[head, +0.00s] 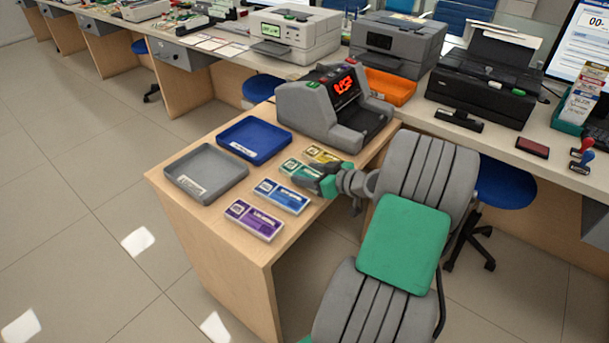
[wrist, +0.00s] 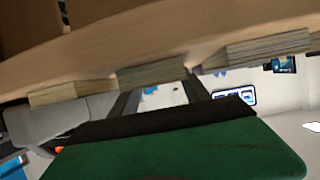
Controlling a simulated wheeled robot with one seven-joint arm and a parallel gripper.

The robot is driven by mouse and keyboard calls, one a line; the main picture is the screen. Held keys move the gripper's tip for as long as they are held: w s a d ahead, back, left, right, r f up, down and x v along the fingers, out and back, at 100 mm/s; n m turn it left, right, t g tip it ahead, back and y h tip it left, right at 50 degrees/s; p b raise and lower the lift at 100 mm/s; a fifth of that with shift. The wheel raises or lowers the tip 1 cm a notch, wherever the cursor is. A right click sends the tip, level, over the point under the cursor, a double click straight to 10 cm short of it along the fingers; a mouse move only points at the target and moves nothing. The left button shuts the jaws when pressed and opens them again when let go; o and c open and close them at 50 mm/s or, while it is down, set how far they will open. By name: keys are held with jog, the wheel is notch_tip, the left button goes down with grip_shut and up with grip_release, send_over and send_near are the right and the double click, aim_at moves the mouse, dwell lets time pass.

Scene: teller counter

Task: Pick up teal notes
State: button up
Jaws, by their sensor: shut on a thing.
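The teal notes (head: 293,166) are a banded bundle lying on the small wooden desk, partly hidden by my gripper in the head view. They also show edge-on between the fingers in the wrist view (wrist: 152,75). My gripper (head: 308,177) is at the right end of the teal notes and is shut on them. In the wrist view the gripper (wrist: 155,92) has its two dark fingers reaching to the bundle. The notes look to be at the desk surface; I cannot tell whether they are lifted.
Yellow notes (head: 321,154) lie behind, and blue notes (head: 281,196) and purple notes (head: 254,220) lie in front. A blue tray (head: 254,140) and a grey tray (head: 206,171) stand at the left. A grey counting machine (head: 308,110) with red digits stands at the back.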

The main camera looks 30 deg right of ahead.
jog(key=c, duration=0.6)
jog(key=shift+c, duration=0.2)
